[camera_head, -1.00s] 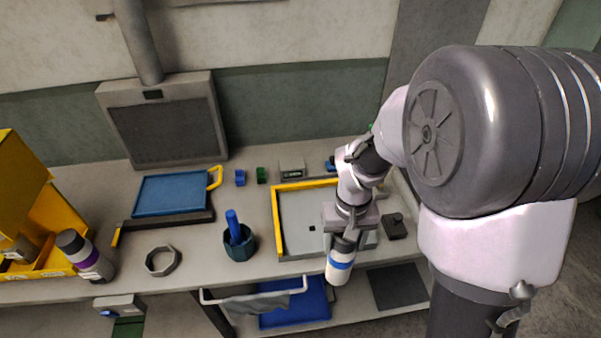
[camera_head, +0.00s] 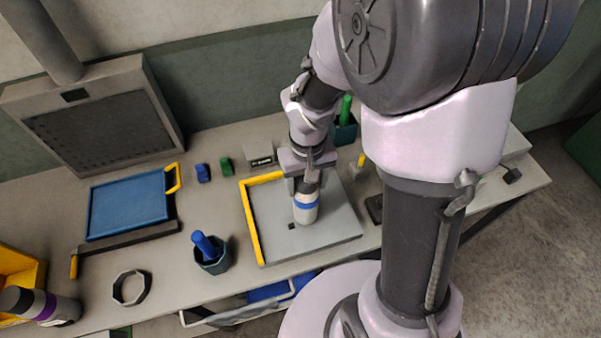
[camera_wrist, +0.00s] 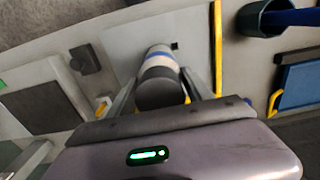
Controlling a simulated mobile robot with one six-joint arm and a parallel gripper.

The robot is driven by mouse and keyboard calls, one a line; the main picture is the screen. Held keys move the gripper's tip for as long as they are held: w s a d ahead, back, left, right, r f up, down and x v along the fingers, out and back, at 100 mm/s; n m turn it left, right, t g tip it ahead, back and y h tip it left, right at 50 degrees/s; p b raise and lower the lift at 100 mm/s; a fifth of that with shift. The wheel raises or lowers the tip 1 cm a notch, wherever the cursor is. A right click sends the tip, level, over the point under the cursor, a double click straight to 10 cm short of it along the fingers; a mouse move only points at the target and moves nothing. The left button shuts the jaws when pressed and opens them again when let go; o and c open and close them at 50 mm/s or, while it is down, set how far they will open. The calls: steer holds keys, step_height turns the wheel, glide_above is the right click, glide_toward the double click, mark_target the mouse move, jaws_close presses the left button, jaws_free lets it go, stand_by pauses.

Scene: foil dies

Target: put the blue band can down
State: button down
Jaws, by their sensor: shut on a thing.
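The blue band can (camera_head: 306,207) is white with a blue stripe and a dark top. My gripper (camera_head: 307,180) is shut on its upper part and holds it upright, over the grey board with yellow edging (camera_head: 340,228). I cannot tell whether the can's base touches the board. In the wrist view the can (camera_wrist: 158,63) sits between the two fingers of my gripper (camera_wrist: 162,90), with the grey board (camera_wrist: 120,42) behind it. My arm hides part of the board's far side.
A dark cup with a blue handle (camera_head: 212,256) stands left of the board. A grey ring (camera_head: 131,288) and a purple-band bottle (camera_head: 40,306) are further left. A blue tray (camera_head: 128,204) lies behind them. A small display box (camera_head: 260,155) stands behind the board. The board's right part is clear.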

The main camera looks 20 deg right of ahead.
step_height(320, 180, down, 2)
steer(key=shift+s+f, duration=0.1)
steer(key=shift+a+r, duration=0.15)
steer(key=shift+r, duration=0.1)
steer(key=shift+s, duration=0.15)
steer(key=shift+f, duration=0.15)
steer(key=shift+c, duration=2.1)
jaws_free()
